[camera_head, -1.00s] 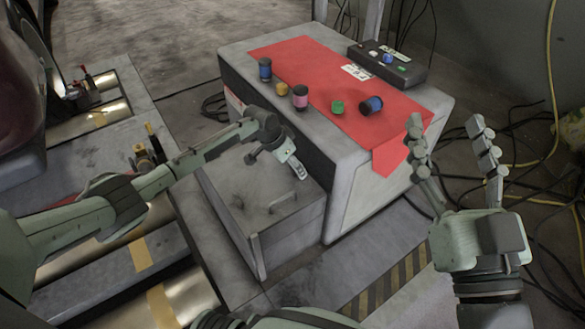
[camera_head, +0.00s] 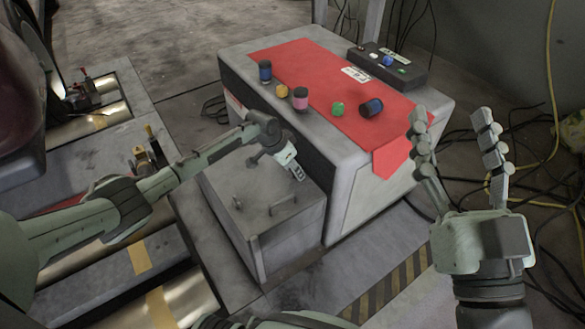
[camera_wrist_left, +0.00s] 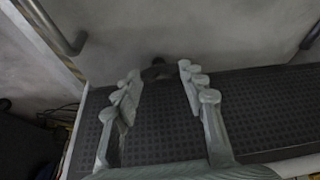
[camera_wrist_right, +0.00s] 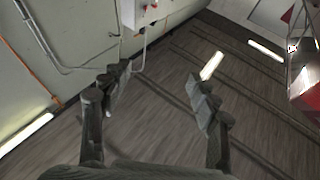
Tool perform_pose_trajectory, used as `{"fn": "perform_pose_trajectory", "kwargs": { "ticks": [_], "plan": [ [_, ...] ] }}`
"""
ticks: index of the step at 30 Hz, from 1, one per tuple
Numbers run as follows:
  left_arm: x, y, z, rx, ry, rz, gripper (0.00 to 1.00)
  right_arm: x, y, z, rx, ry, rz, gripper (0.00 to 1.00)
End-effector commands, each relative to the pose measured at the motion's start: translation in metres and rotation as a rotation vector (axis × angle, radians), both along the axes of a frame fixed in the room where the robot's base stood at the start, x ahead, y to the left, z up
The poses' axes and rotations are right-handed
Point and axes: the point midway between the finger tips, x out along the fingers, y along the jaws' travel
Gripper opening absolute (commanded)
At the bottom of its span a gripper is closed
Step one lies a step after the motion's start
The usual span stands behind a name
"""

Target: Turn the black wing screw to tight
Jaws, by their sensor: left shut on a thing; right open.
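The black wing screw (camera_wrist_left: 158,70) shows in the left wrist view as a small dark shape against a grey panel, between my left fingertips. My left gripper (camera_wrist_left: 160,80) is shut on it. The screw's wings are too dark and small to read its angle. In the head view my left gripper (camera_head: 290,163) is over the grey low box, and the screw cannot be made out there. My right gripper (camera_head: 452,125) is open and empty, held up at the right with fingers pointing upward; it also shows in the right wrist view (camera_wrist_right: 160,80).
The grey low box (camera_head: 255,225) has a handle (camera_head: 283,206) on its top. Behind it a grey cabinet (camera_head: 375,190) bears a red cloth (camera_head: 310,70) with several small coloured jars. A black button box (camera_head: 388,64) is at its back. Metal rollers (camera_head: 110,112) lie at the left.

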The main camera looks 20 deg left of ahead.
Motion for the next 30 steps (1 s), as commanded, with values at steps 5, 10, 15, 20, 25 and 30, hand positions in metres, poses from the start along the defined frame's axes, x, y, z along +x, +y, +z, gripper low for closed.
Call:
{"fn": "perform_pose_trajectory", "kwargs": {
  "ticks": [5,10,15,20,25,30],
  "plan": [
    [0.0,0.001,-0.001,-0.001,0.003,-0.092,0.12,-0.003,-0.002,0.004,0.013,-0.036,-0.002,0.61],
    [0.0,0.001,-0.001,0.001,0.002,-0.116,0.12,-0.003,-0.003,0.009,0.018,-0.057,-0.004,0.61],
    [0.0,0.001,-0.001,0.001,0.002,-0.116,0.42,-0.001,-0.003,0.011,0.018,-0.061,-0.006,0.61],
    [0.0,0.001,-0.001,0.0,0.002,-0.115,0.62,-0.001,-0.003,0.011,0.018,-0.06,-0.008,0.61],
    [0.0,0.001,0.0,-0.001,0.002,-0.114,0.62,-0.001,-0.003,0.01,0.018,-0.057,-0.007,0.61],
    [0.0,0.002,0.002,0.0,0.0,-0.114,0.62,-0.001,-0.003,0.004,0.013,-0.042,-0.006,0.61]
  ]
}}
